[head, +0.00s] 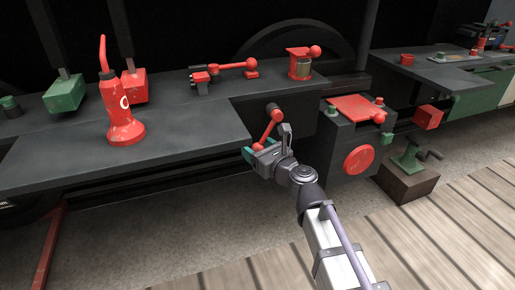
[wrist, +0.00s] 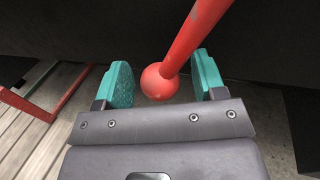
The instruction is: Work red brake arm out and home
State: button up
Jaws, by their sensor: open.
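The red brake arm (head: 267,130) hangs at a slant from the front of the dark bench, its upper end at a dark mount under the bench edge. In the wrist view its rod (wrist: 190,38) ends in a red ball (wrist: 160,83). My gripper (head: 266,147) is at the lower end of the arm. In the wrist view my gripper (wrist: 163,82) is open, with one teal-padded finger on each side of the ball. Gaps show between the ball and both pads.
A red oil can (head: 124,125) stands on the bench (head: 185,137) to the left. A second red lever (head: 230,66) lies on the bench top. A box with a red top plate (head: 355,107) and red disc (head: 359,160) stands close to the right of my gripper.

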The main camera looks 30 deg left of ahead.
jog(key=shift+c, duration=0.4)
grip_shut()
